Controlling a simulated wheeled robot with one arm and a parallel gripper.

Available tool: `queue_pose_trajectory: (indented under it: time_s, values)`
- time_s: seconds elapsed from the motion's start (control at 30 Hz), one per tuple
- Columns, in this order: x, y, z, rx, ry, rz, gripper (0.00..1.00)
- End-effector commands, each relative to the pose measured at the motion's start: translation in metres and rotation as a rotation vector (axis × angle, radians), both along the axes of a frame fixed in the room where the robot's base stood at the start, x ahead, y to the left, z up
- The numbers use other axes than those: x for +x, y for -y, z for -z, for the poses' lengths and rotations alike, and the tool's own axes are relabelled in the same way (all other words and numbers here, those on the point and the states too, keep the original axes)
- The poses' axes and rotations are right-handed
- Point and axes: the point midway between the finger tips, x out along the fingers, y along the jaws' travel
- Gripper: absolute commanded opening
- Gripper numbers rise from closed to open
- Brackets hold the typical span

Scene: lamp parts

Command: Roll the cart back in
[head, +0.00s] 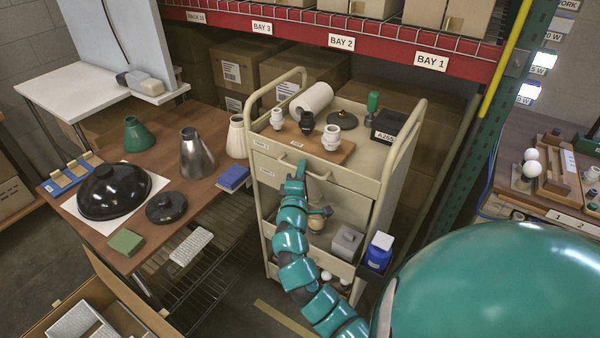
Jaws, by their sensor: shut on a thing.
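The beige cart (408,140) stands in front of the lower bay of the red-beamed rack, between the wooden bench and the green rack post. It has tall looped side rails, a top tray, a front with small labels, and lower shelves. My gripper (298,168) is at the cart's upper front, shut on the pull handle (284,161) there. My teal arm comes up from below and hides part of the lower shelves. The fingertips are small and partly hidden.
The cart top carries a wooden board (318,153) with fittings, a white roll (312,100), a green-handled tool (373,102) and a black box (389,126). A bench (205,195) with lamp shades stands close left. Cardboard boxes (225,72) fill the bay behind. A green post (480,140) stands right.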

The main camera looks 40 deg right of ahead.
Motion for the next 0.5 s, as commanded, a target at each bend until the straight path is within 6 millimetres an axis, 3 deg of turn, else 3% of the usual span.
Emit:
queue_pose_trajectory:
  time_s: [0.5]
  values:
    - [0.032,0.083,-0.001,-0.003,0.004,0.01,0.0]
